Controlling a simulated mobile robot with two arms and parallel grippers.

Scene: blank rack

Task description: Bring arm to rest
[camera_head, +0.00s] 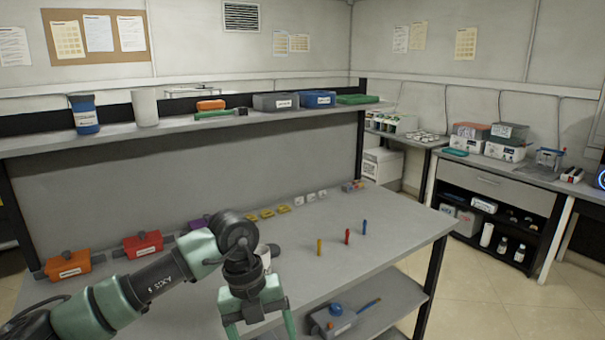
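My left arm comes in from the left and reaches over the front of the grey workbench (400,232). My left gripper (259,328) points down, with its green fingers spread apart and nothing visible between them. Its fingertips run to the bottom edge of the picture. My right arm and gripper are not in view.
Yellow (320,246), red (347,236) and blue (364,227) pegs stand upright right of my gripper. A whitish object (264,256) is partly hidden behind my wrist. Orange (68,265) and red (143,244) boxes line the back left. A shelf (250,120) spans above.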

